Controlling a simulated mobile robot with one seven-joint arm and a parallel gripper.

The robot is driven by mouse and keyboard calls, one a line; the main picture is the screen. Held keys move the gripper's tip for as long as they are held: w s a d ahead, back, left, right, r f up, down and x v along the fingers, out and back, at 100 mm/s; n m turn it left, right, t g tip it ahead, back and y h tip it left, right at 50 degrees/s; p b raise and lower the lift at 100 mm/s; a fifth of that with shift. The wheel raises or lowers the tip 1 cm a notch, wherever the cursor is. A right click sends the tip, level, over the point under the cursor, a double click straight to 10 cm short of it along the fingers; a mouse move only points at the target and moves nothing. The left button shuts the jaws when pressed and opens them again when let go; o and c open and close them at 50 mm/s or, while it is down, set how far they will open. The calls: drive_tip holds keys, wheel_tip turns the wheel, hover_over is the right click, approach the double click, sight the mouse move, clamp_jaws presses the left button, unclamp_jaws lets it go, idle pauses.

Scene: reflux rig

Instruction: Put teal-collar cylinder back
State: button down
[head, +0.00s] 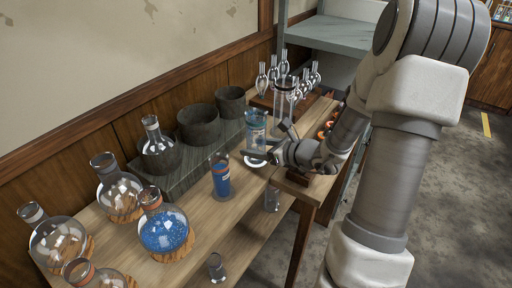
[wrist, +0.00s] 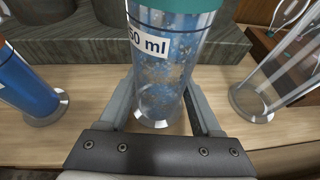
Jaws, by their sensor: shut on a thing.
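The teal-collar cylinder (head: 256,128) is a clear graduated cylinder with a teal band near its top and blue speckled contents.
A blue-filled cylinder (head: 221,178) stands left of the held one, and a tall clear cylinder (head: 284,100) stands right and behind. Dark pots (head: 199,124) sit on a grey block behind. Round flasks (head: 165,230) fill the left bench. Glass bulbs (head: 262,80) stand at the back.

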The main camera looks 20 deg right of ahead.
drive_tip(key=shift+c, duration=0.4)
unclamp_jaws()
drive_tip(key=shift+r+p, duration=0.25)
drive_tip(key=shift+p, duration=0.15)
drive_tip(key=p+v, duration=0.2)
drive_tip(key=v, duration=1)
drive_tip(key=shift+p, duration=0.35)
